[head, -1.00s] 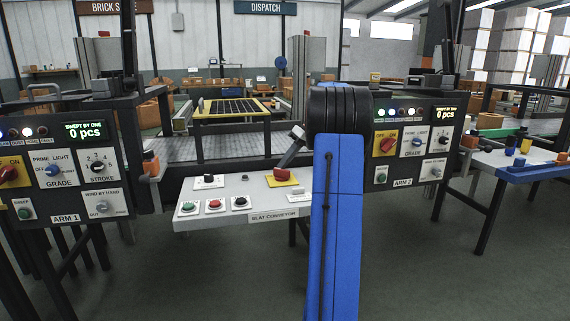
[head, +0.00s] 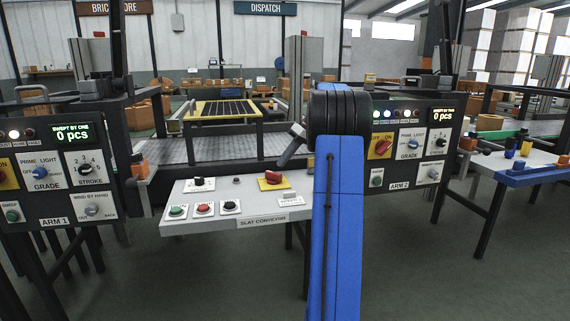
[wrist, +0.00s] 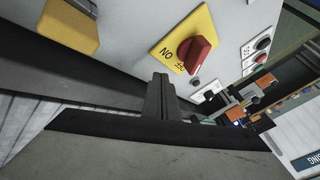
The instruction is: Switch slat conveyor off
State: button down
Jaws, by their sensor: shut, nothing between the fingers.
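The slat conveyor panel (head: 190,222) is a pale sloped board in the middle of the head view. Its red rotary knob (head: 270,175) sits on a yellow plate (head: 283,182). The plate also holds the red knob (wrist: 197,50) in the wrist view, upper right, where its ON lettering reads upside down. My gripper (wrist: 159,88) is shut and empty in the wrist view, below and left of the knob and apart from it. In the head view a dark end part of my arm shows up and right of the knob; the fingertips are hard to make out.
Green (head: 177,211), red (head: 204,208) and black (head: 231,206) controls line the panel's front, with another black knob (head: 198,183) behind. The ARM 1 box (head: 62,170) and ARM 2 box (head: 410,145) flank it. A yellow block-like thing (wrist: 70,25) shows in the wrist view.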

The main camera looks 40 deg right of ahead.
jog(key=w+v, duration=0.1)
jog(key=v, duration=0.7)
jog(key=shift+s+d+r, duration=0.2)
jog(key=shift+d+r, duration=0.15)
jog(key=shift+d, duration=0.1)
